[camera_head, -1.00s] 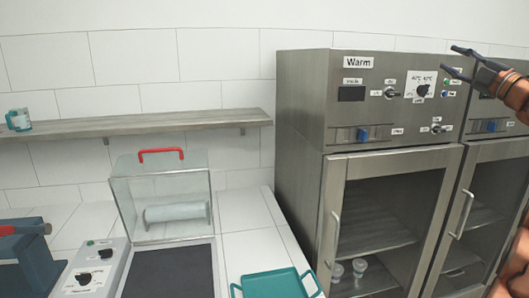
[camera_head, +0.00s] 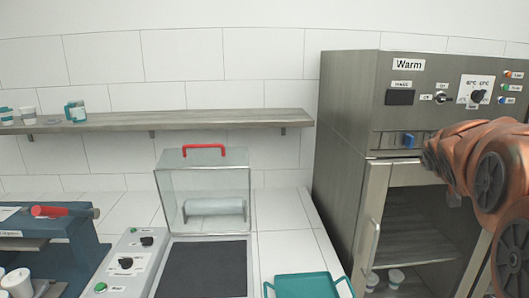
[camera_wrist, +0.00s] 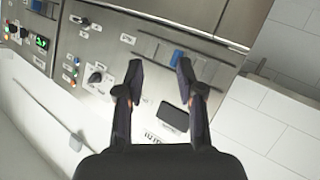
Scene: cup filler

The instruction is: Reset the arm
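My gripper (camera_wrist: 160,85) shows in the wrist view with its two black fingers spread apart and nothing between them. Beyond the fingers, the wrist view shows the steel front of the warm cabinet, with its dark display (camera_wrist: 173,117), blue switch (camera_wrist: 177,58) and knob. In the head view my copper-coloured arm reaches in from the right edge, in front of the warm cabinet (camera_head: 345,130). The fingers cannot be made out in the head view.
A clear box with a red handle (camera_head: 202,150) stands open behind a dark plate (camera_head: 205,268). A teal tray (camera_head: 310,287) lies to its right. Cups and a teal-marked jug (camera_head: 76,111) stand on the wall shelf (camera_head: 215,121). A blue machine (camera_head: 45,230) is at left.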

